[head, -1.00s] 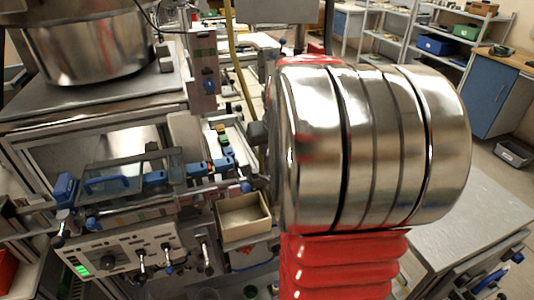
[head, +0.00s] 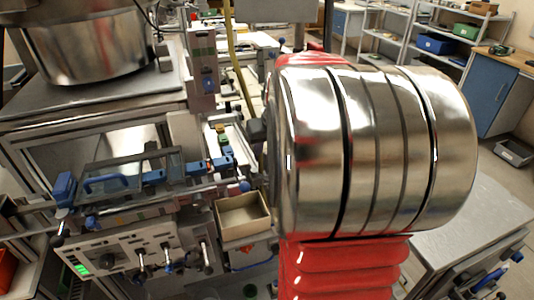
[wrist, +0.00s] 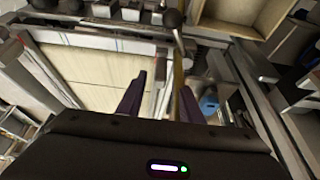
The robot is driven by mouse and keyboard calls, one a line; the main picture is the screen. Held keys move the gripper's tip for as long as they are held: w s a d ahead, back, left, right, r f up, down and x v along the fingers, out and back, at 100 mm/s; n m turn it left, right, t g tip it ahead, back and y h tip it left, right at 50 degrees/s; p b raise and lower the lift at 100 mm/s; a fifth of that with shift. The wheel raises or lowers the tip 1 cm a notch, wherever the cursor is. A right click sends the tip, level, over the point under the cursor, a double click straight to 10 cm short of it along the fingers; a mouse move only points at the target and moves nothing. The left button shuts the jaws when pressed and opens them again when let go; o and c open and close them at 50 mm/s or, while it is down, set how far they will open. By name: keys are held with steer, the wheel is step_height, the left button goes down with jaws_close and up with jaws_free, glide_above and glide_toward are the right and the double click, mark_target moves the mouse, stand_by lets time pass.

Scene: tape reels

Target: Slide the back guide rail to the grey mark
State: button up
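In the wrist view my gripper (wrist: 163,95) has two dark fingers spread apart, pointing down at the machine. A narrow tan strip (wrist: 178,75) shows by the right finger; I cannot tell whether they touch. A long metal rail (wrist: 100,25) crosses the top of this view, with a pale strip (wrist: 95,41) carrying small coloured marks along it. A dark ball knob (wrist: 173,18) stands near the rail's right part. I cannot tell for certain which bar is the back guide rail, and I cannot make out the grey mark. My gripper is hidden in the head view.
An open cardboard-coloured box (head: 243,215) sits beside the machine, also in the wrist view (wrist: 245,15). A control panel (head: 130,252) with a green light is at the front left. A big steel drum (head: 90,45) stands at the upper left. My arm hides the middle right.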

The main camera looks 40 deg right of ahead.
steer(key=v, duration=1.2)
steer(key=shift+s+a+r, duration=0.2)
steer(key=shift+r, duration=0.15)
